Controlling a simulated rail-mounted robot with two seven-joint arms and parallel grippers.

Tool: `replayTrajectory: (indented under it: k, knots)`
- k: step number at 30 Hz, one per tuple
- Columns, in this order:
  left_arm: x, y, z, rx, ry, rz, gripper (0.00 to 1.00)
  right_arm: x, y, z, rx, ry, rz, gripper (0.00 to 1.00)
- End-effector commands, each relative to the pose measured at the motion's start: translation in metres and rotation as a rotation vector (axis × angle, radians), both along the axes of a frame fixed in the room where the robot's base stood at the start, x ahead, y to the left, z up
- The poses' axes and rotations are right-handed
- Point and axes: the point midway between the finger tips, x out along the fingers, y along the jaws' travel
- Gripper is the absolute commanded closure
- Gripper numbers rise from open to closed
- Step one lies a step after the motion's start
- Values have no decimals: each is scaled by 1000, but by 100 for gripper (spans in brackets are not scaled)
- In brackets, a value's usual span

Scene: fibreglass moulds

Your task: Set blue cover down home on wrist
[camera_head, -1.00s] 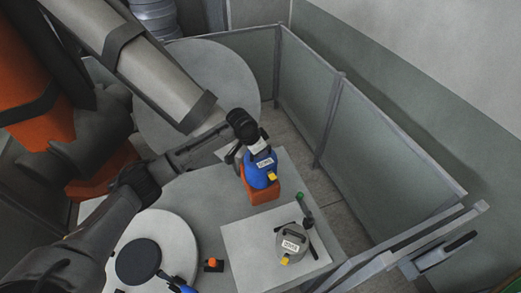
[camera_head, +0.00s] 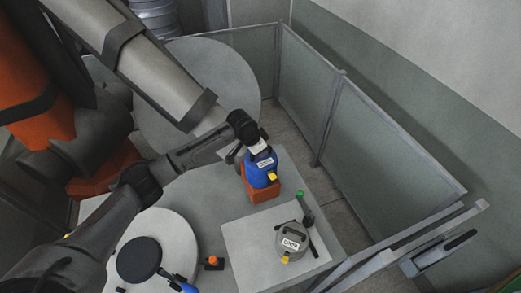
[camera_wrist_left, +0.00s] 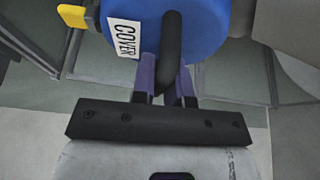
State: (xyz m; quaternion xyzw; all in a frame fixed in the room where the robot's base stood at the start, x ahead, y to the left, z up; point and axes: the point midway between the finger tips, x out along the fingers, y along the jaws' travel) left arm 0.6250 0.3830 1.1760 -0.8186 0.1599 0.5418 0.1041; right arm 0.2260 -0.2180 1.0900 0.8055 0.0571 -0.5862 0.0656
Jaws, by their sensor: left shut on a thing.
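The blue cover (camera_head: 260,176) has a white label reading COVER and a yellow tab, and it also shows at the top of the left wrist view (camera_wrist_left: 205,22). In the head view it is on or just above an orange-brown block (camera_head: 264,195); I cannot tell if it is fully seated. My left gripper (camera_head: 258,151) is shut on the cover's dark curved handle, which runs between the fingers in the left wrist view (camera_wrist_left: 168,78). No part is clearly identifiable as the wrist. My right gripper is not in view.
A grey labelled piece (camera_head: 292,243) with a yellow tab stands on a pale mat (camera_head: 243,240), beside a green-tipped tool (camera_head: 305,207). A small orange-topped item (camera_head: 213,262) is left of the mat. A white disc (camera_head: 180,240) lies lower left. Grey panels (camera_head: 365,145) enclose the right side.

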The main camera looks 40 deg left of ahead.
Motion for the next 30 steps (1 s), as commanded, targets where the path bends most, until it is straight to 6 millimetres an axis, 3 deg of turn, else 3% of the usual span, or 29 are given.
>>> replayTrajectory:
  k: [2, 3, 11, 22, 30]
  knots:
    - [-2, 0, -7, 3, 8, 1, 100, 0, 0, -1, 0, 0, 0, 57]
    - [-2, 0, -7, 3, 10, 1, 82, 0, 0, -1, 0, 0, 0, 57]
    - [-1, 0, -5, 3, 8, 1, 57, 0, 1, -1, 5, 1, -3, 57]
    - [-4, 2, 3, 3, 6, 1, 56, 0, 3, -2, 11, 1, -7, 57]
    - [-21, 9, 46, 5, 3, 0, 56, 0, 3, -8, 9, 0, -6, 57]
